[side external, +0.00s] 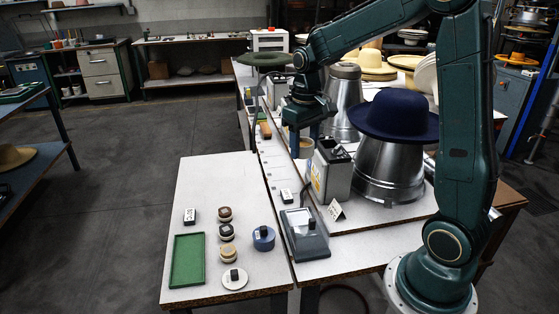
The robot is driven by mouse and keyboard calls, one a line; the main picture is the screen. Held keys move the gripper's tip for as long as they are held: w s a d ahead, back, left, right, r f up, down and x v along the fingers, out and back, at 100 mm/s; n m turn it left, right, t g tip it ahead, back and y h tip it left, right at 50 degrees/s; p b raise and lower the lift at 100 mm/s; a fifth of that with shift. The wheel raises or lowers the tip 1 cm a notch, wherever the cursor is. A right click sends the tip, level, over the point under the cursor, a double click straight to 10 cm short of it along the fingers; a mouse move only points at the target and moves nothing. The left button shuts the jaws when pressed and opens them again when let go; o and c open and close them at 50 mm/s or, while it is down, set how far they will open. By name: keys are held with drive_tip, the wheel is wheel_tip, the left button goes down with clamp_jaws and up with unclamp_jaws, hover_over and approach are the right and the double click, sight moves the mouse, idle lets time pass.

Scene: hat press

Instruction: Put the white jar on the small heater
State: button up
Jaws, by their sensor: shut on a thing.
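My gripper (303,145) hangs from my green arm over the back of the near table. It is shut on a small pale, tan-looking jar (306,149), which shows between its blue fingers, partly hidden by them. A grey metal box with a dark top and a yellow label (335,178) stands just right of and below the jar in the picture; it looks like the small heater, but I cannot be sure. The jar appears above the table beside this box; whether they touch is unclear.
A grey bench device (304,236) stands in front, with a white card (337,210) nearby. A navy hat (396,115) sits on a metal cone (388,172) to the right. The left board holds a green tray (188,260), a blue pot (263,239) and several small round tins.

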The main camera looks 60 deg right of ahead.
wheel_tip(320, 180, down, 16)
drive_tip(key=shift+r, duration=0.25)
drive_tip(key=shift+f, duration=0.1)
drive_tip(key=shift+f, duration=1.8)
drive_tip(key=shift+f, duration=0.6)
drive_tip(key=o, duration=1.1)
drive_tip(key=shift+o, duration=0.2)
drive_tip(key=shift+r, duration=0.15)
wheel_tip(320, 180, up, 13)
